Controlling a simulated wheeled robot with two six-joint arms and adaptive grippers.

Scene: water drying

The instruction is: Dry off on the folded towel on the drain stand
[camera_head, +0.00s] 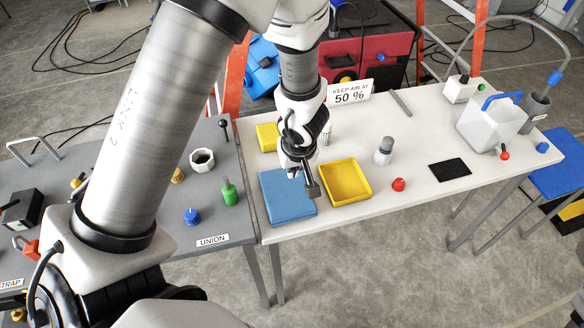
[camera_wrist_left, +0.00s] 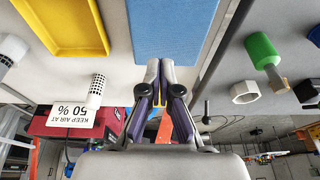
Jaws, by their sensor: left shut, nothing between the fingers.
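The folded towel (camera_head: 284,198) is a flat blue square at the left front of the white table, beside the yellow tray. In the left wrist view the towel (camera_wrist_left: 172,30) fills the top middle. My left gripper (camera_head: 312,188) points down over the towel's right side, close to the tray. In the left wrist view its fingers (camera_wrist_left: 160,66) are together with nothing between them, and their tips overlap the towel's edge. I cannot tell whether the tips touch the cloth. No separate stand shows under the towel. My right gripper is not in view.
The yellow tray (camera_head: 345,182) is empty. A grey-capped bottle (camera_head: 384,151), a red knob (camera_head: 398,184) and a black mat (camera_head: 450,169) lie further right. A white jug (camera_head: 490,125) stands at the right end.

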